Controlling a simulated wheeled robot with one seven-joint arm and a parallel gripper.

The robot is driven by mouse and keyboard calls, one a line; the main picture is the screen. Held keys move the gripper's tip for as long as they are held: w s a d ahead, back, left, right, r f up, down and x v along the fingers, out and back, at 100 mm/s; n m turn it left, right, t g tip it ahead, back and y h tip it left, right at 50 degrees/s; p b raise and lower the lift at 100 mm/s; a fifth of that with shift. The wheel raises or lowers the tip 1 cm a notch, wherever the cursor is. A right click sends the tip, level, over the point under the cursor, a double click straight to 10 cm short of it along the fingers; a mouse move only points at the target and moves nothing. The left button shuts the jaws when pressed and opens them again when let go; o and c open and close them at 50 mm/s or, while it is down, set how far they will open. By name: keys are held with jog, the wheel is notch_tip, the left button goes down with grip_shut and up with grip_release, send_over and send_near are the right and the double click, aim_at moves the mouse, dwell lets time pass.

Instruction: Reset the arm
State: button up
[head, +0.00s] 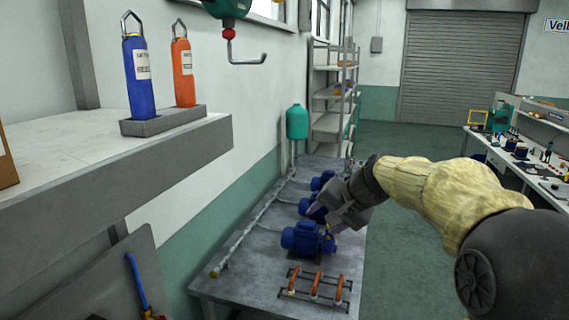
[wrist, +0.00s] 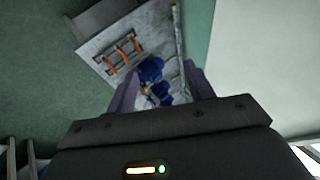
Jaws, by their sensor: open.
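My arm reaches in from the right in the head view, with a cream sleeve over its middle. My gripper (head: 332,221) is open above the low grey bench (head: 235,290), close to the blue pumps. The nearest blue pump (head: 308,239) stands just below and left of it; other blue pumps (head: 320,181) stand behind, partly hidden by the gripper. In the wrist view my gripper (wrist: 160,86) has its two fingers apart, with blue pumps (wrist: 152,70) seen between and beyond them. Nothing shows held. Whether a finger touches a pump cannot be told.
A rack with orange handles (head: 315,285) lies at the bench's near end. A pipe (head: 250,226) runs along the wall side. A shelf (head: 120,170) at left carries blue (head: 140,75) and orange (head: 183,72) bottles. A cluttered workbench (head: 520,160) stands right; the green floor between is clear.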

jog(key=s+d+f+n+g+h, duration=0.2)
jog(key=s+d+f, duration=0.1)
jog(key=s+f, duration=0.8)
jog(key=s+d+f+n+g+h, duration=0.1)
jog(key=s+d+f+n+h, duration=0.1)
jog(key=s+f, duration=0.9)
jog(key=shift+s+d+n+g+h, duration=0.4)
jog(key=shift+s+n+h, duration=0.1)
jog(key=shift+s, duration=0.35)
jog(key=shift+w+f, duration=0.1)
jog(key=shift+s, duration=0.2)
jog(key=shift+w+a, duration=0.1)
jog(key=shift+w, duration=0.15)
